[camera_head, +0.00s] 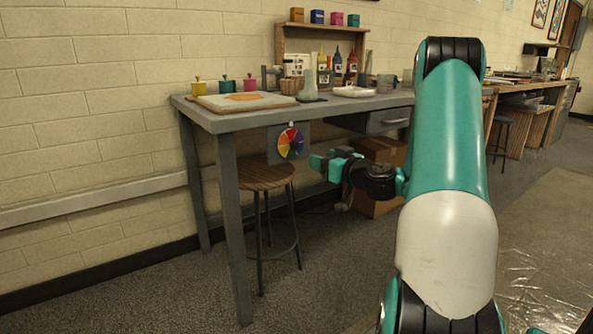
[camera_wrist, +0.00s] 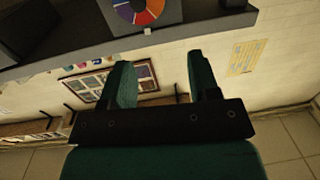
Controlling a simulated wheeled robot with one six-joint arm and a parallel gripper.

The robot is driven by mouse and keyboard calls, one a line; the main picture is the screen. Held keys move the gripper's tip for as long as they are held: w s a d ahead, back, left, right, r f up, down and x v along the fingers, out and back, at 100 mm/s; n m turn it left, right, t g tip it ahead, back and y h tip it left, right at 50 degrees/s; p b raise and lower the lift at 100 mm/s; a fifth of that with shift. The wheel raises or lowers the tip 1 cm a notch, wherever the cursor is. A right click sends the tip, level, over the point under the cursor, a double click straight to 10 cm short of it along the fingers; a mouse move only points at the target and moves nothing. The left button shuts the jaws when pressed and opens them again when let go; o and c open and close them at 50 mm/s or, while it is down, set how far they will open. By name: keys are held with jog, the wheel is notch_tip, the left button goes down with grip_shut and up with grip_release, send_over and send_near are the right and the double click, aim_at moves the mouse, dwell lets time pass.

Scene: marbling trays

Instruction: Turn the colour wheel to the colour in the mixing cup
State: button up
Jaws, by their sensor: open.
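The colour wheel (camera_head: 291,143), a disc of several coloured wedges, is mounted upright on a grey panel below the table's front edge. A small white mark sits above its rim. Part of the wheel (camera_wrist: 138,13) also shows at the top of the wrist view, cut off by the frame. My gripper (camera_head: 325,163) is open and empty, to the right of the wheel and slightly lower in the head view, apart from it. Its two fingers (camera_wrist: 158,75) show spread in the wrist view. I cannot tell which vessel on the table is the mixing cup, or its colour.
The grey table (camera_head: 240,122) holds yellow (camera_head: 198,87), green (camera_head: 224,86) and pink (camera_head: 249,84) pots, a board with an orange patch (camera_head: 243,97), and bottles. A stool (camera_head: 264,177) stands below the wheel. Cardboard boxes (camera_head: 380,150) sit behind my gripper. Floor is clear in front.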

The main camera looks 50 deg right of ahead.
jog(key=s+d+f+h, duration=0.1)
jog(key=d, duration=0.1)
jog(key=p, duration=1.4)
send_near(296, 145)
jog(key=shift+m+h, duration=0.3)
jog(key=shift+m, duration=0.1)
jog(key=x, duration=0.9)
jog(key=shift+w+p, duration=0.35)
jog(key=shift+p, duration=0.05)
jog(key=c, duration=0.9)
